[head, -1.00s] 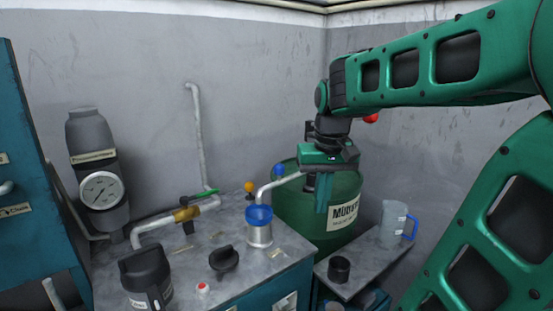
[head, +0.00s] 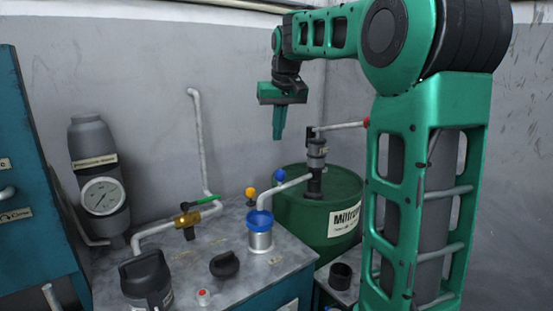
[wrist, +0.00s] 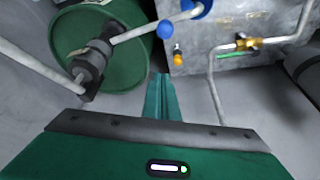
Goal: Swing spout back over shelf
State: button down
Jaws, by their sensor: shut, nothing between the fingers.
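The grey spout (head: 286,187) runs from the pump (head: 316,160) on the green drum (head: 310,215) leftward. Its outlet end is over the blue-rimmed metal filler cup (head: 260,234) on the workbench. In the wrist view the spout (wrist: 150,28) reaches from the pump (wrist: 92,62) toward the blue rim (wrist: 203,8). My gripper (head: 278,136) is shut and empty, pointing down, above and behind the drum and spout, touching neither. Its closed fingers also show in the wrist view (wrist: 161,80). The shelf (head: 325,276) right of the workbench is mostly hidden behind my arm.
A black cup (head: 341,275) stands on the shelf. The workbench (head: 215,235) carries a yellow knob (head: 250,192), a blue knob (head: 279,174) and a green-handled valve (head: 187,219).

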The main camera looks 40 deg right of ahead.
notch_tip(320, 180, down, 10)
jog(key=shift+s, duration=0.3)
dwell(0.4)
jog(key=shift+a, duration=0.1)
